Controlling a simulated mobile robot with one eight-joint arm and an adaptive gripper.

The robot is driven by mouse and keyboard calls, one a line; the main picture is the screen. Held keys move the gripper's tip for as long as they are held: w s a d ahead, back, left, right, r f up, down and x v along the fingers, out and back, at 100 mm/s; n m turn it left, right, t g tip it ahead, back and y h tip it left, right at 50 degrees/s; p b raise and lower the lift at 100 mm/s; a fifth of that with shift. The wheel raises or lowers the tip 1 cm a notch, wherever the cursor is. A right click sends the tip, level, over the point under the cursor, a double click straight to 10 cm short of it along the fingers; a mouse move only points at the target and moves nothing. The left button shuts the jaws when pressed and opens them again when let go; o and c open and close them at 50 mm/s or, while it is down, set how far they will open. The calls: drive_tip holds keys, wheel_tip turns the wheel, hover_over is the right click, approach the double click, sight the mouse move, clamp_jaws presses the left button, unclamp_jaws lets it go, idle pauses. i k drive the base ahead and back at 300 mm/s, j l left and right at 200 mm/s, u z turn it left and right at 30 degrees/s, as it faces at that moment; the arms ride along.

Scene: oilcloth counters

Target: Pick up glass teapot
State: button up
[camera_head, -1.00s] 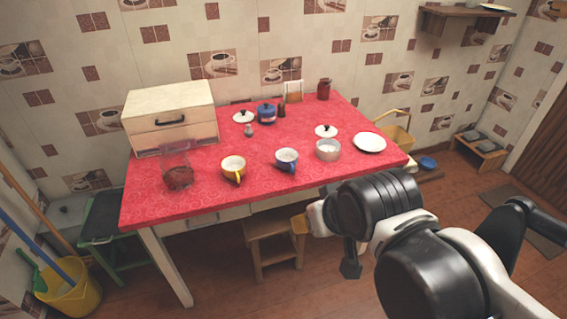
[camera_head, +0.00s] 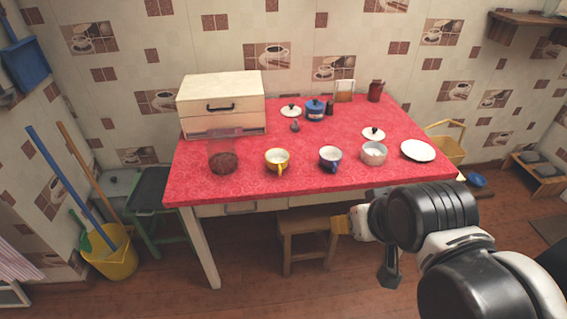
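A clear see-through vessel (camera_head: 222,161) with dark reddish-brown contents stands at the left front of the red-covered table, before the cream box. It looks like glass; I cannot make out a handle or spout, so I cannot tell for sure that it is the glass teapot. My gripper (camera_head: 350,226) is at the lower right, in front of the table's front edge and far to the right of the vessel. My arm hides part of it, and its fingers are not clear enough to show open or shut.
The table (camera_head: 330,182) also bears a cream box (camera_head: 222,100), a yellow cup (camera_head: 277,161), a blue-and-white cup (camera_head: 330,158), a pot (camera_head: 374,153), a white plate (camera_head: 418,150) and a blue pot (camera_head: 315,111). A stool (camera_head: 305,225) stands below; a yellow bucket (camera_head: 112,258) is left.

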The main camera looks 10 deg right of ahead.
sight(222, 155)
drive_tip(key=i+l+u, duration=0.15)
drive_tip(key=i, duration=1.1)
